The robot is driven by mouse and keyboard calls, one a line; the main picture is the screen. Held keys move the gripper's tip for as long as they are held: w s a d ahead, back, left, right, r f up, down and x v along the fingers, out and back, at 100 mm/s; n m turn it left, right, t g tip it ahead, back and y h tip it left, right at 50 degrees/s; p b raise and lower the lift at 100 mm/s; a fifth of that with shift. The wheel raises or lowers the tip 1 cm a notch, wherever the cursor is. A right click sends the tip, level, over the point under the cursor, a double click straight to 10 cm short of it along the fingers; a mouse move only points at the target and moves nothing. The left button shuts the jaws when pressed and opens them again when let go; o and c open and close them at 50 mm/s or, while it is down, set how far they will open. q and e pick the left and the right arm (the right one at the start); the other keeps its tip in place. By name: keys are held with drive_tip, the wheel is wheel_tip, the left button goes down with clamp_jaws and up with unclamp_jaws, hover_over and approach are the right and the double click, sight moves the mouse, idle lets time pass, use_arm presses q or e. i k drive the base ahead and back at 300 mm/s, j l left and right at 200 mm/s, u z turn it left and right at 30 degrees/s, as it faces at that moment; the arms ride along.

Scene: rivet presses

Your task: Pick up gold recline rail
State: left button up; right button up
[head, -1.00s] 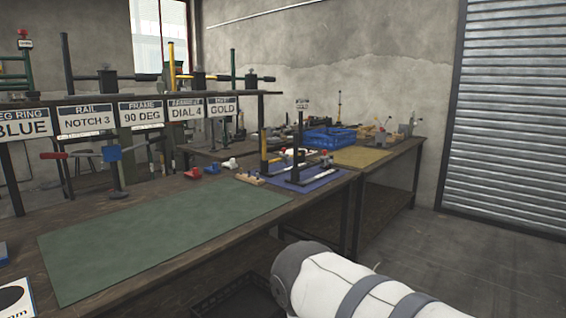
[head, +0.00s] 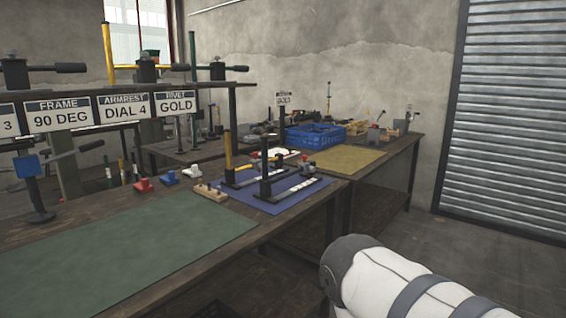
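I cannot pick out a gold recline rail for certain in the head view. On the blue mat (head: 302,190) stand fixtures with a black upright post (head: 265,168), a yellow upright post (head: 228,150) and flat strips with white markings (head: 291,191). A sign reading RIVET GOLD (head: 176,102) hangs on the shelf edge, and a small GOLD sign (head: 283,98) stands farther back. A white and grey link of my own arm shows at the lower right. Neither gripper is in view.
A green mat (head: 130,255) lies bare on the near bench. A wooden block with pegs (head: 210,193) and small red, blue and white parts sit beside the blue mat. A blue crate (head: 315,136) and a yellow mat (head: 345,158) are on the far bench. Floor at right is clear.

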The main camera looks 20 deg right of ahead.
sight(230, 182)
drive_tip(key=i+l+z, duration=0.3)
drive_tip(key=i+l, duration=0.3)
drive_tip(key=i+l+z, duration=0.25)
drive_tip(key=i+l, duration=0.35)
